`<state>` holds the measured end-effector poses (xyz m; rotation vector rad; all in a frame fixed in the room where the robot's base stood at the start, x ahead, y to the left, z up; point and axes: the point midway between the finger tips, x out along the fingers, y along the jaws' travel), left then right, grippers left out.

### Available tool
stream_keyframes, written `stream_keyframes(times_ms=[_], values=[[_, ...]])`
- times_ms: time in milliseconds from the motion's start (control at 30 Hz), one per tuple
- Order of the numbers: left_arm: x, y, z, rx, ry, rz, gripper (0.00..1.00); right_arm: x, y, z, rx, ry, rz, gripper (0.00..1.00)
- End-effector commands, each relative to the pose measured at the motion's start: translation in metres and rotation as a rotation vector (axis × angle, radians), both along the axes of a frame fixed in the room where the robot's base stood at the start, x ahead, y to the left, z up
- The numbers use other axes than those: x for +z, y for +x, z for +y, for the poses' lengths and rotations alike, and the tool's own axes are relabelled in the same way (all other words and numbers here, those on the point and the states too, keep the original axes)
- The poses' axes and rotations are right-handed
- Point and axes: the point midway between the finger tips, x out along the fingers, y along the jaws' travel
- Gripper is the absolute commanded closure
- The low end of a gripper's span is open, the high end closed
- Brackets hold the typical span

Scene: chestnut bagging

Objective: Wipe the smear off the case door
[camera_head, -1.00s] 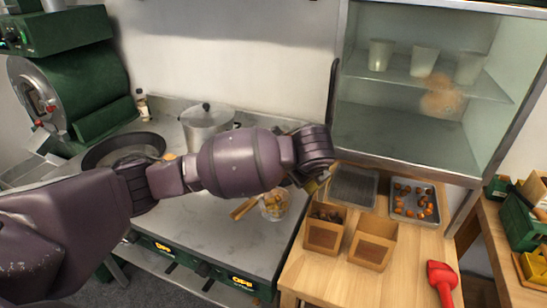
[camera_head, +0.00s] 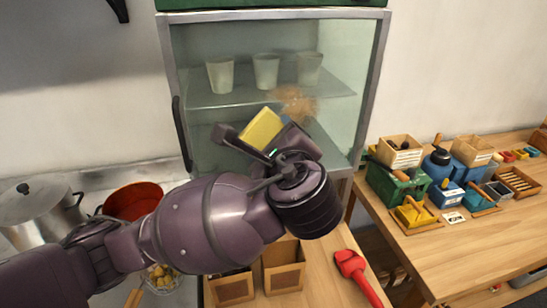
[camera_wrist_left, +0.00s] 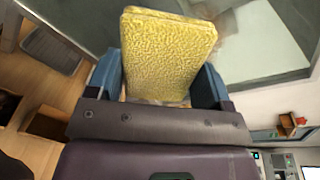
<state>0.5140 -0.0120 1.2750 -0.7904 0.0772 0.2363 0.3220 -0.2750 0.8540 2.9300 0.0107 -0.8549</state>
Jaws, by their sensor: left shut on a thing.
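The smear (camera_head: 294,103) is a brownish, cloudy patch on the glass case door (camera_head: 345,118), right of its middle at shelf height. My left gripper (camera_head: 277,146) is shut on a yellow sponge (camera_head: 261,127) and holds it up in front of the door, just below and left of the smear. In the left wrist view the sponge (camera_wrist_left: 168,55) stands between the blue fingers, with part of the smear (camera_wrist_left: 222,28) faintly visible behind its right edge. I cannot tell whether the sponge touches the glass. My right gripper is not in view.
Several pale cups (camera_head: 266,72) stand on the shelf inside the case. Two wooden boxes (camera_head: 284,268) and a red scoop (camera_head: 352,265) are on the counter below. A red pan (camera_head: 133,200) and a pot (camera_head: 38,205) stand left. A side table (camera_head: 470,250) holds bins.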

Motion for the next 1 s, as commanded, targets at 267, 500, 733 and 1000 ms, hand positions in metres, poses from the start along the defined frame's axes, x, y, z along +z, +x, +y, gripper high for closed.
stream_keyframes(times_ms=[267,500,733,1000], values=[[0.001,0.0,0.002,0.012,0.029,-0.138,0.45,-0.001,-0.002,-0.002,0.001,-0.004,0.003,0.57],[0.0,0.009,0.004,0.014,0.032,-0.154,0.45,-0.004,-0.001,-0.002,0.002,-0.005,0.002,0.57],[-0.001,0.029,0.008,0.014,0.032,-0.154,0.45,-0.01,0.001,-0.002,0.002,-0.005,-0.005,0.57],[-0.001,0.051,0.012,0.013,0.032,-0.152,0.45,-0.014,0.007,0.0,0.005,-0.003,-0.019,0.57]])
